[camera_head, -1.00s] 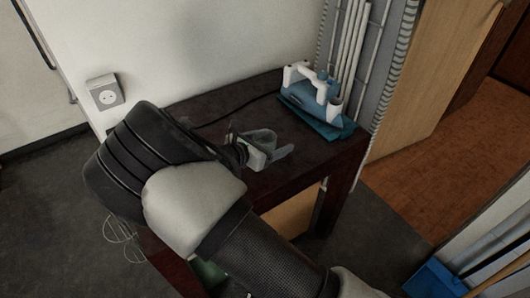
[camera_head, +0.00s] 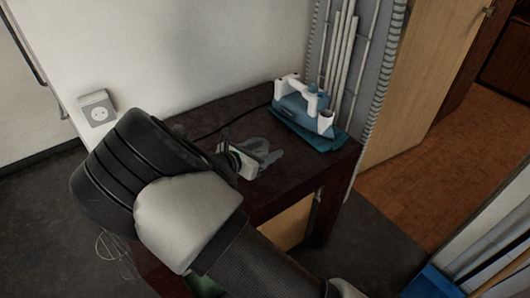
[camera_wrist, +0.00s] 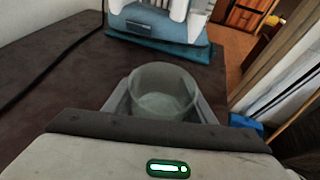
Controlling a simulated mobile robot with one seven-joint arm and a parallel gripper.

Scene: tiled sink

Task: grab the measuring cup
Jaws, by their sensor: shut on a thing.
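The measuring cup (camera_wrist: 163,92) is a clear, see-through cup. In the wrist view it sits between the two fingers of my gripper (camera_wrist: 162,106), which is shut on it. In the head view the cup (camera_head: 256,146) shows faintly over the dark table, partly hidden by my gripper (camera_head: 252,158). Its base is hidden by my gripper in the wrist view, so I cannot tell whether it touches the tabletop.
The dark table (camera_head: 225,117) carries a blue and white iron (camera_head: 302,104) on a teal pad (camera_head: 318,139), behind and right of the cup. A dark cord runs along the table's back. A wall with a socket (camera_head: 97,108) stands behind. Pale poles (camera_head: 345,45) rise beyond the iron.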

